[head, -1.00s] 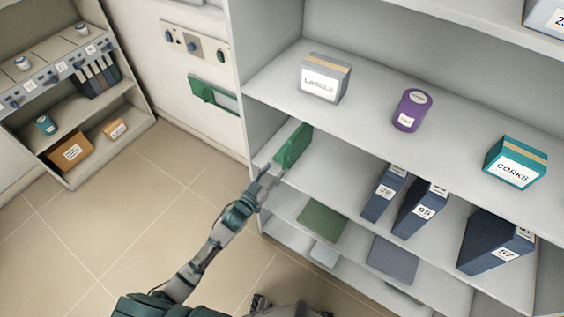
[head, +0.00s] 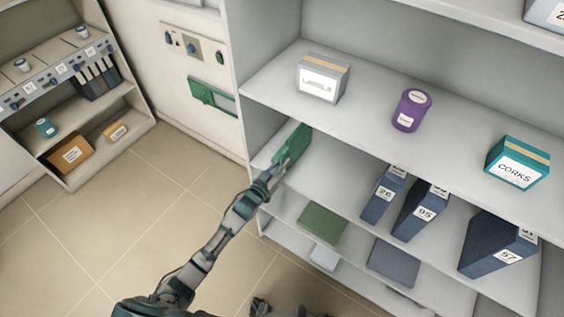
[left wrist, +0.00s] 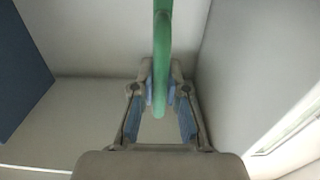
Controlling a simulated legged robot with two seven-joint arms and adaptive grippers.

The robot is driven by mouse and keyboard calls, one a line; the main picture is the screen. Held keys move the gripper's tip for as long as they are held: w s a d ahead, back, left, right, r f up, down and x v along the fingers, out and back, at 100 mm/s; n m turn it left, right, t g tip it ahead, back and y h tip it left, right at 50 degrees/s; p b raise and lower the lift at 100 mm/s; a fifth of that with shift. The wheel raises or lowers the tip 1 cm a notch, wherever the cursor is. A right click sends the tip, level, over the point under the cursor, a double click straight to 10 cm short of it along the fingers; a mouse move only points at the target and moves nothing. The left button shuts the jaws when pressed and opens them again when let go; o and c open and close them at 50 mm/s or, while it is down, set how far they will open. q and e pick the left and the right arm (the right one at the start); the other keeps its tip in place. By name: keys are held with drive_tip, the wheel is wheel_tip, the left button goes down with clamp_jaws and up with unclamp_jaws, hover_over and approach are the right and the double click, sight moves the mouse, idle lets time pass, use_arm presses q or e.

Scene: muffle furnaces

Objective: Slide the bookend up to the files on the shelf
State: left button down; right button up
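The green bookend (head: 293,146) stands upright near the left end of the middle shelf (head: 330,165). Blue files stand on that shelf to its right: file 26 (head: 381,199), file 95 (head: 418,212) and file 57 (head: 492,245). A clear gap separates the bookend from file 26. My left gripper (head: 277,170) is at the bookend's front edge. In the left wrist view, the fingers (left wrist: 161,92) flank the green bookend (left wrist: 162,40) closely, their blue pads seeming to press on both sides. A dark blue file face (left wrist: 18,70) shows at the left.
The upper shelf holds a labels box (head: 322,79), a purple jar (head: 411,110) and a corks box (head: 517,162). The shelf's left side wall (head: 262,125) is close to the bookend. Flat green (head: 322,222) and grey (head: 393,261) items lie on the shelf below.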

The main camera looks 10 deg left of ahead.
use_arm(q)
drive_tip(key=shift+d, duration=0.1)
drive_tip(key=shift+d+r, duration=0.1)
drive_tip(key=shift+s+d+p, duration=0.2)
drive_tip(key=shift+d, duration=0.3)
drive_tip(key=shift+s+d+p, duration=0.15)
drive_tip(key=shift+s+d, duration=0.05)
drive_tip(key=shift+d, duration=0.25)
drive_tip(key=shift+s+d+p, duration=0.2)
drive_tip(key=shift+s+d, duration=0.15)
drive_tip(key=shift+d, duration=0.55)
drive_tip(key=shift+s+d+p, duration=0.15)
drive_tip(key=shift+s+d, duration=0.15)
drive_tip(key=shift+d, duration=0.55)
drive_tip(key=shift+s+d+p, duration=0.1)
drive_tip(key=shift+s+d, duration=0.25)
drive_tip(key=shift+d, duration=0.6)
drive_tip(key=shift+s+d+p, duration=0.1)
drive_tip(key=shift+s+d, duration=0.2)
drive_tip(key=shift+d, duration=0.6)
drive_tip(key=shift+s+d+p, duration=0.1)
drive_tip(key=shift+s+d, duration=0.25)
drive_tip(key=shift+d, duration=0.6)
